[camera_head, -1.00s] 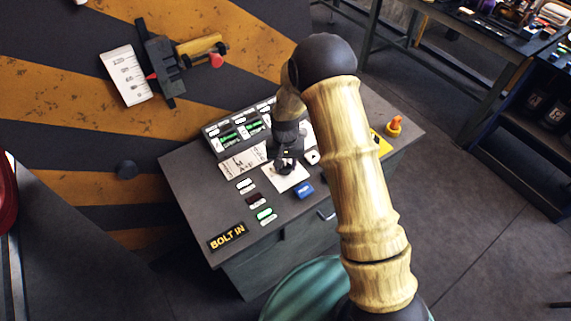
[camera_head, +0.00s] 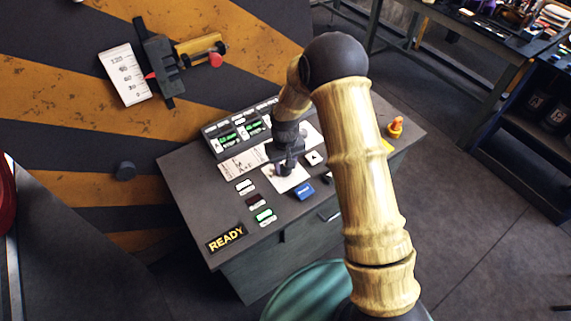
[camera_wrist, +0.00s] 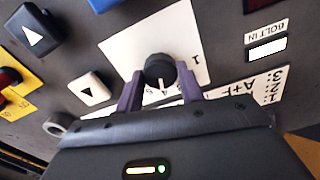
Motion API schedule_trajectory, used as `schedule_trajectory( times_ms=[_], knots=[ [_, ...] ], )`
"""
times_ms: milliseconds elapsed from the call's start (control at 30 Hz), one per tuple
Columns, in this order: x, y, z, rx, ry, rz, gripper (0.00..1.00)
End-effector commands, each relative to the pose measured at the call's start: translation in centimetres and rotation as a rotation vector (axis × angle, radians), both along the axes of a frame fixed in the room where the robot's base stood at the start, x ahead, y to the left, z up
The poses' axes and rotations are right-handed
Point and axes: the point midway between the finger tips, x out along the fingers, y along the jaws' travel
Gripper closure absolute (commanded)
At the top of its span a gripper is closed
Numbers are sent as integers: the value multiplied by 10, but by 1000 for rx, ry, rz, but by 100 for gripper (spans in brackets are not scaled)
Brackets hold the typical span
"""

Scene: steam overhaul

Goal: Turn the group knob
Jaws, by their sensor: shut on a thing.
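The group knob (camera_wrist: 160,68) is a small round black knob with a white pointer mark, set on a white dial plate (camera_wrist: 135,42) in the wrist view. My gripper (camera_wrist: 160,80) is shut on it, with one purple finger at each side. The pointer mark faces my gripper's palm. A "1" shows on the plate at right; the other numerals are partly hidden by the fingers and palm. In the head view my gripper (camera_head: 284,167) is down at the white plate on the desk, hiding the knob.
A white down-arrow button (camera_wrist: 90,88) sits left of the knob in the wrist view. A gauge (camera_head: 124,77) lies beyond the desk.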

Motion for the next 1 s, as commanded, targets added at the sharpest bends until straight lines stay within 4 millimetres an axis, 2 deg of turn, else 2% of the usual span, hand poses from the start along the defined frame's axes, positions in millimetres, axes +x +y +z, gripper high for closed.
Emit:
schedule_trajectory(
  times_ms=[67,100,200,500,667,767,1000],
  knots=[
    [3,1,2,3,-10,-1,85],
    [3,1,2,3,-10,-1,59],
    [2,1,2,2,-8,-1,41],
    [1,1,2,2,-4,-1,41],
    [2,0,10,2,-5,-2,41],
    [2,1,23,2,-7,-2,41],
    [2,1,67,2,-8,0,41]
  ],
)
